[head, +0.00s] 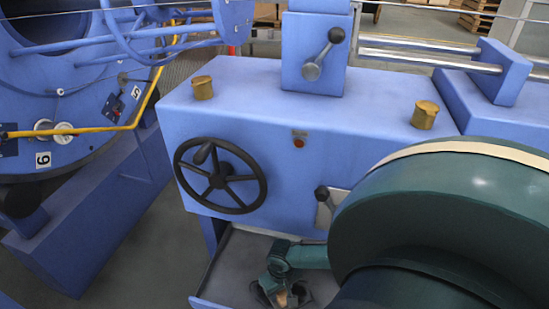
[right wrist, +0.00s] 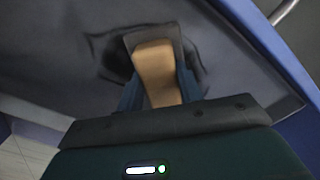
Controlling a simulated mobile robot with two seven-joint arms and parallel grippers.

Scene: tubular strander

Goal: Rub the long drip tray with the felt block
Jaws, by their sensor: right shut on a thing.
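The long drip tray (head: 240,265) is a grey trough with a blue rim, low at the foot of the blue machine. In the right wrist view its grey floor (right wrist: 60,70) fills most of the picture. My right gripper (head: 277,293) reaches down into the tray and is shut on the tan felt block (right wrist: 155,72). The block's tan end (head: 282,299) shows small in the head view. Dark smudges lie on the tray floor around the block. The block is at or just above the floor; contact is hard to tell. My left gripper is out of view.
Above the tray stands the blue machine housing (head: 270,140) with a black handwheel (head: 221,177) and a small black-knobbed lever (head: 322,193). The blue tray wall (right wrist: 262,40) runs close on the right in the wrist view. My own green arm hides the tray's right part.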

